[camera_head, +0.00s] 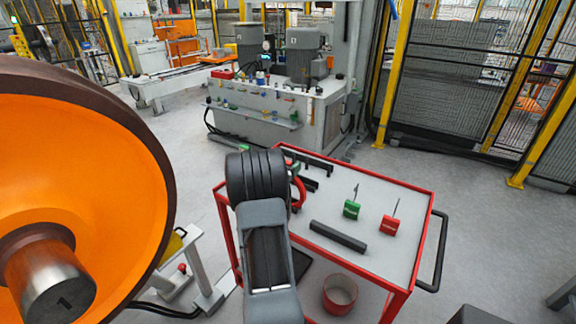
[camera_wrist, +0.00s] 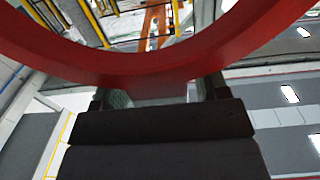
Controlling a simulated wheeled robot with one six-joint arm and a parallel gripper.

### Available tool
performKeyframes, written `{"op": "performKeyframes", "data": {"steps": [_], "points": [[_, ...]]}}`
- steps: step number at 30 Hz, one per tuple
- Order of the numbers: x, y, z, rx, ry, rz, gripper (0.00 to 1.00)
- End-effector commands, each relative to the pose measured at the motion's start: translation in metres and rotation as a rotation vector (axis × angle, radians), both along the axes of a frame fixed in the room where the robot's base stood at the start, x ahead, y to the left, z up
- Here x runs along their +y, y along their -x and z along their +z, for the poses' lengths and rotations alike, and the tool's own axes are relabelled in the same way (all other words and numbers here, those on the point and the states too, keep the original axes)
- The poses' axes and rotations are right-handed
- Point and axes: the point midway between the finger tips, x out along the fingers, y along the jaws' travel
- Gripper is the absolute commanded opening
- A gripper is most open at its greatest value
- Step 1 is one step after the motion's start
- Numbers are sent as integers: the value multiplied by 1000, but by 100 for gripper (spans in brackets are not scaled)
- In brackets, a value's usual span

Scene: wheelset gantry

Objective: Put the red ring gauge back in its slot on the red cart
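The red ring gauge (camera_wrist: 150,62) fills the upper part of the wrist view, very close to the camera. Its lower part sits between the two fingers of my gripper (camera_wrist: 158,92), which looks shut on it. In the head view a piece of the red ring (camera_head: 299,192) shows just right of my arm, over the left part of the red cart (camera_head: 424,232). Black holders (camera_head: 307,160) stand on the cart's far left part; I cannot tell which is the ring's slot.
A green block (camera_head: 351,209) and a red block (camera_head: 390,226), each with a thin rod, stand on the cart top near a black bar (camera_head: 338,236). A red bucket (camera_head: 340,293) is below. A large orange wheel (camera_head: 110,190) stands close on the left.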

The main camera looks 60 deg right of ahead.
Motion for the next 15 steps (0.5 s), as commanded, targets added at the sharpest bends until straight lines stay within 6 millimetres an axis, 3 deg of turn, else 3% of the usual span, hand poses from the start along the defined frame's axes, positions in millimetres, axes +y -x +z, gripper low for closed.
{"op": "performKeyframes", "data": {"steps": [10,15], "points": [[1,0,-1,1,-2,0,76],[18,-1,-1,0,-1,3,76]]}}
